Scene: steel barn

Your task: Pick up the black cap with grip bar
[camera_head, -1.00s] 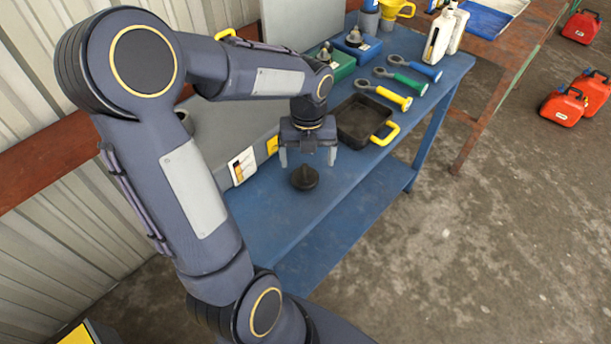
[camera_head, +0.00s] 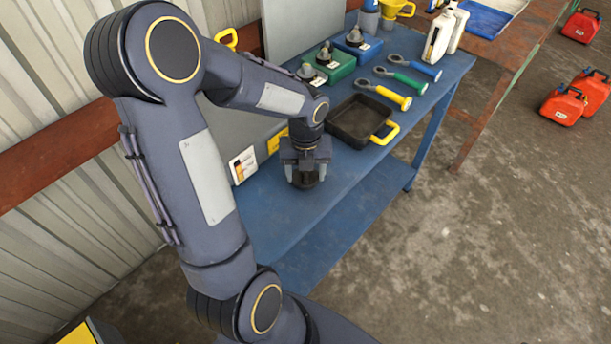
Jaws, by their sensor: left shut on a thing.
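The black cap (camera_head: 304,182) is on the blue bench (camera_head: 262,225) near its front part, mostly hidden by the gripper over it. My left gripper (camera_head: 305,174) points down over the cap and is shut on it, with the fingers on either side. The cap's grip bar is hidden between the fingers. I cannot tell whether the cap is touching the bench. My right gripper is not in view.
A black tray with a yellow handle (camera_head: 355,122) stands just behind my left gripper. Green (camera_head: 335,68) and blue boxes and ratchets with yellow (camera_head: 385,94), green and blue handles lie farther back. A white label card (camera_head: 243,165) stands at left. The bench front is clear.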

